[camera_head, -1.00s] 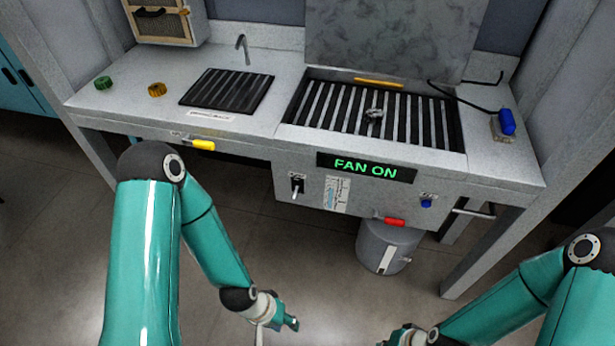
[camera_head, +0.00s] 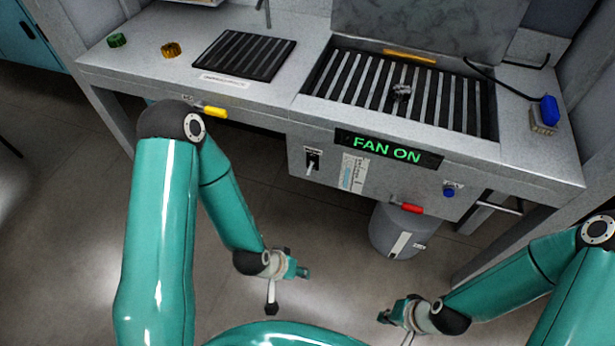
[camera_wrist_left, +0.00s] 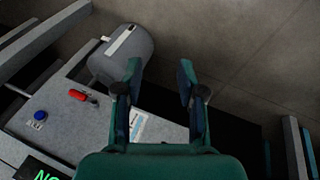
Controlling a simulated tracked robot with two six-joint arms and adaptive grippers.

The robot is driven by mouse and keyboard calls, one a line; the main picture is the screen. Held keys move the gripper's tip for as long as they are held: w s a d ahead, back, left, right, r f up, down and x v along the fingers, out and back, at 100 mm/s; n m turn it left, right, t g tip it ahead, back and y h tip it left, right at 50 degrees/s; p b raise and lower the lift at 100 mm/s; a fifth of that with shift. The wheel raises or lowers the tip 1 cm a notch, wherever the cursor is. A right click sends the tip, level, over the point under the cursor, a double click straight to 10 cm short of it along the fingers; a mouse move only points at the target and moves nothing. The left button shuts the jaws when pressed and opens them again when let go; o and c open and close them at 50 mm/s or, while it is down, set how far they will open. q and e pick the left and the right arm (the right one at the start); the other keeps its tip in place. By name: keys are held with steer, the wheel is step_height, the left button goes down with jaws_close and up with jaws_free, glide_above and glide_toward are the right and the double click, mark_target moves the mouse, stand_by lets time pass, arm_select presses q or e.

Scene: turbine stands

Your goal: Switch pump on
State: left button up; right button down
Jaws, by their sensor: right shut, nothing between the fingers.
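A toggle switch (camera_head: 311,163) with a pale lever pointing down sits on the bench front. A blue button (camera_head: 449,191) and a red handle (camera_head: 405,208) are farther right; both also show in the left wrist view. A display (camera_head: 388,148) reads "FAN ON". Labels by the controls are too small to read, so I cannot tell which one is the pump's. My left gripper (camera_wrist_left: 160,78) is open and empty, with the front panel and bin beyond its fingers. My right gripper (camera_head: 388,318) is shut and empty, low in front of the bench, apart from the controls.
A grey bin (camera_head: 395,232) stands under the bench. A yellow handle (camera_head: 214,112) sticks out at the front left edge. Green (camera_head: 117,40) and orange (camera_head: 171,50) knobs, a slatted sink and a grille are on top. The floor before the bench is clear.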

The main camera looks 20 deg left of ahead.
arm_select(q)
steer(key=w+a+f+m+t+y+b, duration=0.1)
steer(key=w+a+f+t+b, duration=0.1)
steer(key=w+f+t+b, duration=0.6)
steer(key=m+t+y+b, duration=0.2)
steer(key=t+y+b, duration=0.35)
steer(key=b, duration=1.65)
glide_toward(309, 171)
steer(key=shift+t+h, duration=0.75)
steer(key=shift+h, duration=0.2)
steer(key=w, duration=0.3)
steer(key=w+a+f, duration=0.1)
steer(key=w, duration=0.2)
steer(key=w+f+b, duration=0.1)
steer(key=w, duration=0.3)
steer(key=shift+a, duration=0.35)
steer(key=shift+s, duration=0.1)
